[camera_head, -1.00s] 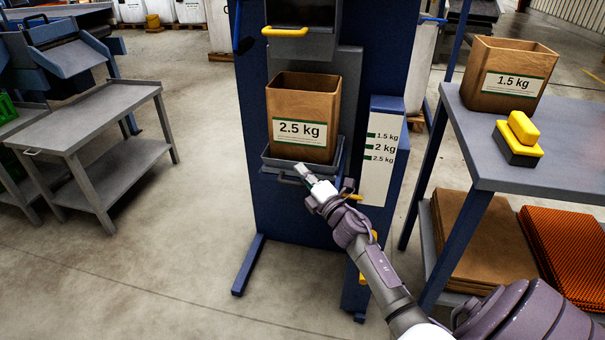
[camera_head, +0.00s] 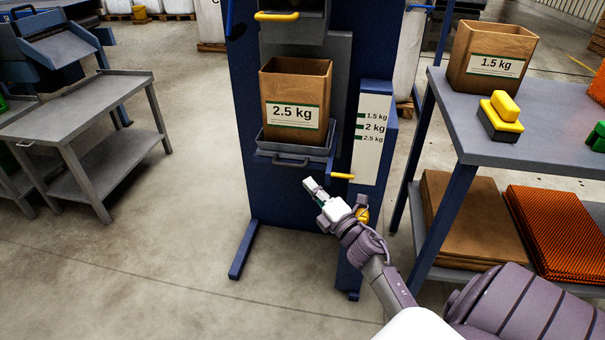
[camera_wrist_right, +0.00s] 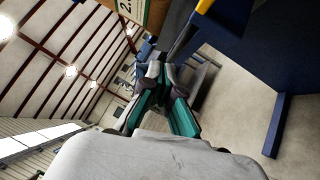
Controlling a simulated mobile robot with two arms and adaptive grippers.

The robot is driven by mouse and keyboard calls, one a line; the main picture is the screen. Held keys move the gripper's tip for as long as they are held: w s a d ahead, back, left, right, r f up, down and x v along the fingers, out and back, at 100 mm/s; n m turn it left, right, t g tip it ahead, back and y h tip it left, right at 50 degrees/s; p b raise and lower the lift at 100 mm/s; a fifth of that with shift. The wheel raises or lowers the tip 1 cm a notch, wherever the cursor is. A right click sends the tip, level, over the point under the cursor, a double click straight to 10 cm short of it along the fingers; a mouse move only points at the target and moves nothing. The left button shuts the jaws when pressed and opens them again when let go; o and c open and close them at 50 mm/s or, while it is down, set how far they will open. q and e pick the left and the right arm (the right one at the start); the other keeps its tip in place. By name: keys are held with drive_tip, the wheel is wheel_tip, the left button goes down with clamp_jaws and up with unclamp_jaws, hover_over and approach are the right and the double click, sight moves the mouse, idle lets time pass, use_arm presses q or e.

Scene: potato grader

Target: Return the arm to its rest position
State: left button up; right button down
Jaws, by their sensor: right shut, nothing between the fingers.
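My right gripper (camera_head: 316,190) is shut and empty in the head view, in front of the blue machine and below the grey tray with its dark handle (camera_head: 291,161). It is apart from the tray. In the right wrist view the fingers of my right gripper (camera_wrist_right: 155,72) are together with nothing between them. A brown box (camera_head: 297,92) marked 2.5 kg stands upright in the tray. My left gripper is not in view.
A yellow lever (camera_head: 342,177) sticks out close to my right gripper. The grey-topped table (camera_head: 460,118) at right carries a 1.5 kg box (camera_head: 490,58) and a yellow-black block (camera_head: 500,117). A grey cart (camera_head: 85,103) stands at left. The floor between is clear.

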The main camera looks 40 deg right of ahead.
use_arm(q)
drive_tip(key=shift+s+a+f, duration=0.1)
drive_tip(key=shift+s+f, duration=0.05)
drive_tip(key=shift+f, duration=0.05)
use_arm(e)
drive_tip(key=shift+s+f, duration=0.2)
drive_tip(key=shift+s, duration=0.55)
